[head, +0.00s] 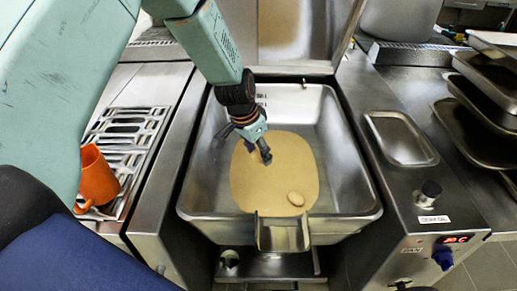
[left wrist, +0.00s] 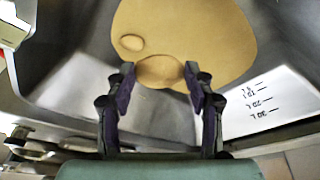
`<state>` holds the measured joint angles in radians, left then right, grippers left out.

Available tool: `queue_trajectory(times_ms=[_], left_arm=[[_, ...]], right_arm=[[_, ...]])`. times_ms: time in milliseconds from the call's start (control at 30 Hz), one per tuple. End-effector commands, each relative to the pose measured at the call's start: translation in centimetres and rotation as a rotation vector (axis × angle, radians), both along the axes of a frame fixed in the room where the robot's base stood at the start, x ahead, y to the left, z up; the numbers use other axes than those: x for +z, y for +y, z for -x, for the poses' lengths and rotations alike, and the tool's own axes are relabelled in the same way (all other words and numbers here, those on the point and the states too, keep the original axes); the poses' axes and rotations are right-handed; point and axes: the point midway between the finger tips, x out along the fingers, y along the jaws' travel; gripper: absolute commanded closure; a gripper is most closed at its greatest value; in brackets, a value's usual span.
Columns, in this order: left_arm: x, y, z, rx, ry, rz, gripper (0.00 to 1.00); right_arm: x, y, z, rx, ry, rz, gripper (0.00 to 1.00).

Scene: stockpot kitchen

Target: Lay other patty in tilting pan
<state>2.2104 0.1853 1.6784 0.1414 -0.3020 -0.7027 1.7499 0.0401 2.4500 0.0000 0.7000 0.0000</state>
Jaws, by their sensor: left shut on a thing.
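The tilting pan (head: 345,190) is a deep steel basin with a flat tan patch (head: 265,180) across its bottom. One small tan oval patty (head: 296,198) lies on the patch towards the pan's front right; it also shows in the left wrist view (left wrist: 131,42). My left gripper (head: 258,151) reaches down inside the pan over the patch. In the left wrist view its fingers (left wrist: 160,74) are shut on another tan patty (left wrist: 160,69), held by its sides. The gap between this patty and the pan bottom cannot be told. My right gripper is not in view.
An orange mug (head: 97,178) stands on a slotted grate (head: 128,140) left of the pan. A shallow empty steel tray (head: 400,138) and a dark knob (head: 428,193) are on the right counter. Stacked trays (head: 478,120) stand at far right. The pan's walls surround my gripper.

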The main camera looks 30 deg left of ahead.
Motion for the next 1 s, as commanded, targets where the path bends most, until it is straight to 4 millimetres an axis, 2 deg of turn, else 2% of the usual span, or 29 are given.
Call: queue_trajectory(times_ms=[33,1000], left_arm=[[-1.0,0.0,0.0,0.001,0.0,0.0,0.78],[-10.9,0.0,0.0,0.0,0.0,0.0,0.78]], right_arm=[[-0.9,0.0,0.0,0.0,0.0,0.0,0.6],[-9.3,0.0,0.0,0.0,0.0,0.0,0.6]])
